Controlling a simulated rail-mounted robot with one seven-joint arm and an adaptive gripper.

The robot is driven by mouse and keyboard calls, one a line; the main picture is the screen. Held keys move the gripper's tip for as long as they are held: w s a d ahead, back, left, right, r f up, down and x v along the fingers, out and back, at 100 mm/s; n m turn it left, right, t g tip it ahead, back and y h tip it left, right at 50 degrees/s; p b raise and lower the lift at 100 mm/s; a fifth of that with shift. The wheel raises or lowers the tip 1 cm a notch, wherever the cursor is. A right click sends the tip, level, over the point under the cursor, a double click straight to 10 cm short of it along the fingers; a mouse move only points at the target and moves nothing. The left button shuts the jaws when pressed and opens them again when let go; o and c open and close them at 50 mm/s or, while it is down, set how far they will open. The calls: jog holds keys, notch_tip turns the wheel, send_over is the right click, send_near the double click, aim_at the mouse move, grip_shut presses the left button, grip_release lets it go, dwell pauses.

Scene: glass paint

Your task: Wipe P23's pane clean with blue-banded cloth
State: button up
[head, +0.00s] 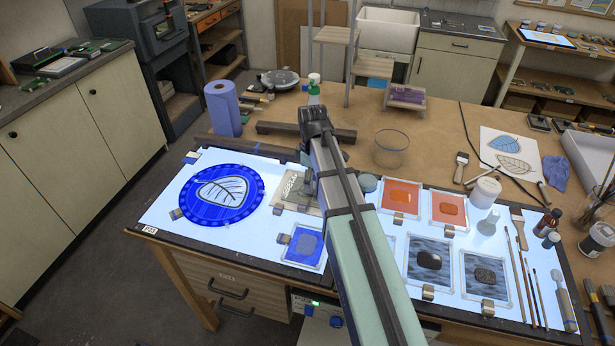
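My arm rises from the bottom middle of the head view and bends at a dark joint near the table's far part. I cannot make out my gripper's fingers; the arm hides what lies behind it. A small tag that seems to read P23 is on the light table's (160,212) left front corner. On the table are a round blue pane (250,208) with a leaf picture, a small blue pane (291,250) with a greyish patch, two orange panes (400,197) and two grey streaked panes (429,258). A grey-green piece (292,186) lies partly behind my arm. I cannot pick out a blue-banded cloth.
A blue paper roll (222,108), a clear glass bowl (391,148) and a dark bar (278,128) stand beyond the panes. Brushes (523,268) and bottles (548,222) crowd the right side. Small clamps sit at pane edges. The brown bench beyond has clear room.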

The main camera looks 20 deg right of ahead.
aim_at(298, 187)
jog(key=shift+s+d, duration=0.35)
jog(key=shift+d, duration=0.05)
jog(key=shift+w+a+p, duration=0.1)
jog(key=shift+w+a, duration=0.4)
jog(key=shift+a, duration=0.25)
jog(key=shift+w+a+p, duration=0.15)
jog(key=shift+w+a, duration=0.3)
jog(key=shift+a, duration=0.3)
jog(key=shift+w+a+p, duration=0.1)
jog(key=shift+w+a, duration=0.4)
jog(key=shift+a, duration=0.25)
jog(key=shift+s+d, duration=0.95)
jog(key=shift+s, duration=0.05)
jog(key=shift+s+d+p, duration=0.4)
jog(key=shift+s+d, duration=0.65)
jog(key=shift+d, duration=0.1)
jog(key=shift+w+a, duration=0.75)
jog(key=shift+a, duration=0.35)
jog(key=shift+w+a, duration=0.4)
jog(key=shift+a, duration=0.25)
jog(key=shift+w+a, duration=0.35)
jog(key=shift+a, duration=0.3)
jog(key=shift+r+p, duration=0.9)
jog(key=shift+r, duration=1.55)
